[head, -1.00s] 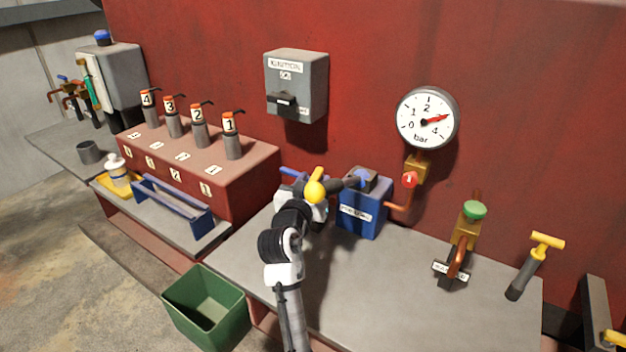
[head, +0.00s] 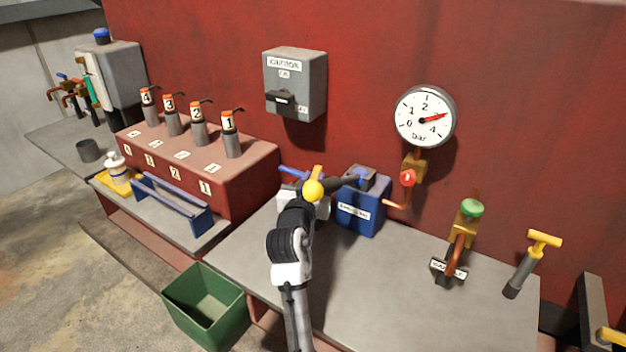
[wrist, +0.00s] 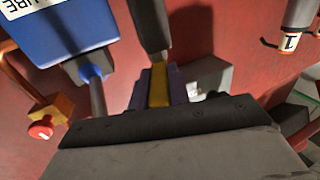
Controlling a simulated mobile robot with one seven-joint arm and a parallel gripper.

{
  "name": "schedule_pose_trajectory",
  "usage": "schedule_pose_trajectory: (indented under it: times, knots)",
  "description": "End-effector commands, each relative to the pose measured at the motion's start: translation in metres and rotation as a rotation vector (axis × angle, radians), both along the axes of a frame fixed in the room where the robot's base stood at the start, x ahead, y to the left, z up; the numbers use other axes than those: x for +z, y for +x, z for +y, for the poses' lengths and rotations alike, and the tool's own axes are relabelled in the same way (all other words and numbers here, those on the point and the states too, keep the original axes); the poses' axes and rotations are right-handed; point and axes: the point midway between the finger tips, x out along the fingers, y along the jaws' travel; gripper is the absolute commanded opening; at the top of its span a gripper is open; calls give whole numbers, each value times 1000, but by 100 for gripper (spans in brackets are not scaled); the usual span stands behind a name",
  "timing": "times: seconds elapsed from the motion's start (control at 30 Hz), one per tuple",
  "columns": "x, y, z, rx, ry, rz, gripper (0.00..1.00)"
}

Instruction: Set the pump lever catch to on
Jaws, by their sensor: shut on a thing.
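The pump is a blue box (head: 361,212) with a white label, standing at the back of the grey bench against the red wall. My gripper (head: 317,186) is at this end of the lever, shut on a yellow piece that looks like the lever's catch. The wrist view shows this yellow piece (wrist: 158,88) between bluish-purple sides, with the blue box (wrist: 70,28) at upper left. My gripper hides part of the lever end. I cannot read the catch's setting.
A gauge (head: 425,117) and a red knob (head: 408,178) are right of the pump. The ignition box (head: 295,84) hangs above. A green bin (head: 205,308) is at the bench front.

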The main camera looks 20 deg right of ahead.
Motion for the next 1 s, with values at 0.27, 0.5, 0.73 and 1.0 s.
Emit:
schedule_pose_trajectory:
  times: [0.27,0.5,0.73,1.0]
  knots:
    - [0,0,1,65,1,-3,0]
    - [0,0,1,64,0,-4,0]
    - [0,0,1,64,0,-4,40]
    - [0,-2,2,64,0,-4,40]
